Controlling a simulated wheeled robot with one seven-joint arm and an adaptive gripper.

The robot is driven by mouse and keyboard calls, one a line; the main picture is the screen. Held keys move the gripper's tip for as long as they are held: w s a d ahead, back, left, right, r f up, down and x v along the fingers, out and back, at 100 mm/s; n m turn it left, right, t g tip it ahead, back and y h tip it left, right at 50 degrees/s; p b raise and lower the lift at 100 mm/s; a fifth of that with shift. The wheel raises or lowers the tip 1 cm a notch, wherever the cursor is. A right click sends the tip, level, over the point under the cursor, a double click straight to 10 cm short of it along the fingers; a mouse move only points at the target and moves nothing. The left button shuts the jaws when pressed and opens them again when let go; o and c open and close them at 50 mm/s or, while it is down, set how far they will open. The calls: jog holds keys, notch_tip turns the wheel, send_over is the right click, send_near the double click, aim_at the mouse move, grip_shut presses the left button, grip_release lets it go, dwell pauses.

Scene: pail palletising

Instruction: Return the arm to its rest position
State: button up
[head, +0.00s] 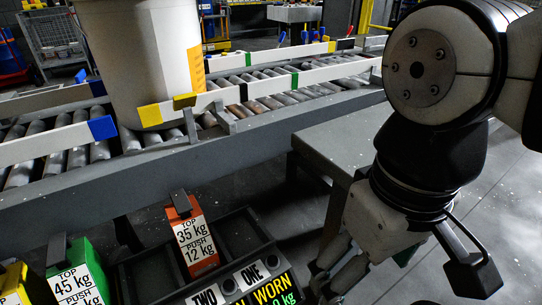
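My arm comes in from the upper right and bends down at a large white joint. My gripper (336,278) hangs at the lower right, pointing down and left, beside a grey table. Its fingers are partly seen near the bottom edge, and I cannot tell how far apart they are. No held object shows at the fingers.
A large white pail (128,50) stands on the roller conveyor (262,100) at upper left. A grey table (345,140) lies behind my arm. A dark rack (150,265) with orange (183,212) and green (92,262) weight-labelled blocks is at the bottom. Floor at right is clear.

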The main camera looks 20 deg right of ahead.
jog(key=shift+a, duration=0.15)
dwell(0.8)
notch_tip(320, 180, up, 29)
jog(key=t+p, duration=0.4)
jog(key=p, duration=2.3)
jog(key=shift+d+r+p, duration=0.2)
jog(key=shift+d+p, duration=0.1)
jog(key=shift+p, duration=0.05)
